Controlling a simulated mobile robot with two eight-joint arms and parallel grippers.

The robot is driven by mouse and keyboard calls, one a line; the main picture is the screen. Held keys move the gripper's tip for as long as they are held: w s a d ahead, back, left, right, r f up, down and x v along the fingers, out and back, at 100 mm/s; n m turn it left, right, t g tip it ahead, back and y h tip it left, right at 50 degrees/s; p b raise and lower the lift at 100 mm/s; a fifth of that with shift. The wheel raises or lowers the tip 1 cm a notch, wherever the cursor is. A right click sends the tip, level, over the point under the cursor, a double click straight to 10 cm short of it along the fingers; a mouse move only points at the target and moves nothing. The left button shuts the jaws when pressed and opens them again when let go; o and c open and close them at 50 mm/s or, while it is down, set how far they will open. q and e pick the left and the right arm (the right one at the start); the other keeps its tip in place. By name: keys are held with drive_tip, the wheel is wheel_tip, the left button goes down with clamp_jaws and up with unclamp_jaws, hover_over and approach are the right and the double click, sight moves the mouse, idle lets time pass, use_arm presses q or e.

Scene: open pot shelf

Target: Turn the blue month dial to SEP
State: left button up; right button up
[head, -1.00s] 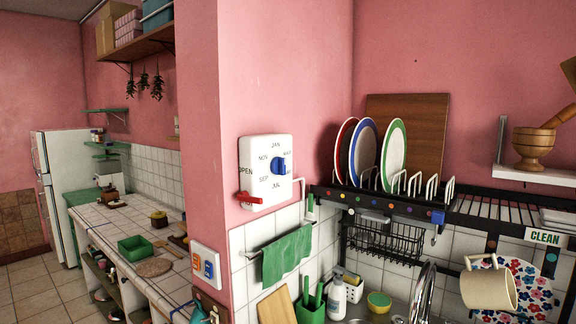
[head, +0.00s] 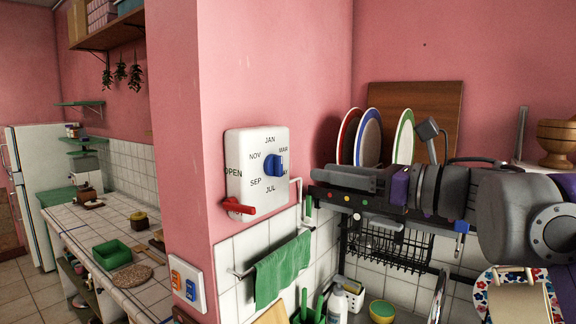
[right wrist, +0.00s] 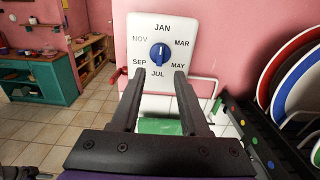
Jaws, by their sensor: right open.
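The blue month dial (head: 275,165) sits on a white wall box (head: 248,200). It also shows in the right wrist view (right wrist: 160,54), with a roughly upright ridge along the JAN–JUL line; I cannot tell which end is the pointer. SEP is at the dial's lower left. My right gripper (head: 318,181) reaches in from the right, apart from the box. In the right wrist view my right gripper (right wrist: 156,75) is open and empty, its fingertips just below the dial and near the box's lower edge. My left gripper is not in view.
A towel rail with a green towel (head: 282,268) is below. The plate rack (head: 340,198) with plates (head: 368,138) is close to the right arm. The pink wall around the box is clear.

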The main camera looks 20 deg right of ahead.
sight(281, 165)
drive_tip(key=x, duration=0.9)
drive_tip(key=shift+w+a, duration=0.1)
drive_tip(key=shift+c, duration=0.3)
clamp_jaws()
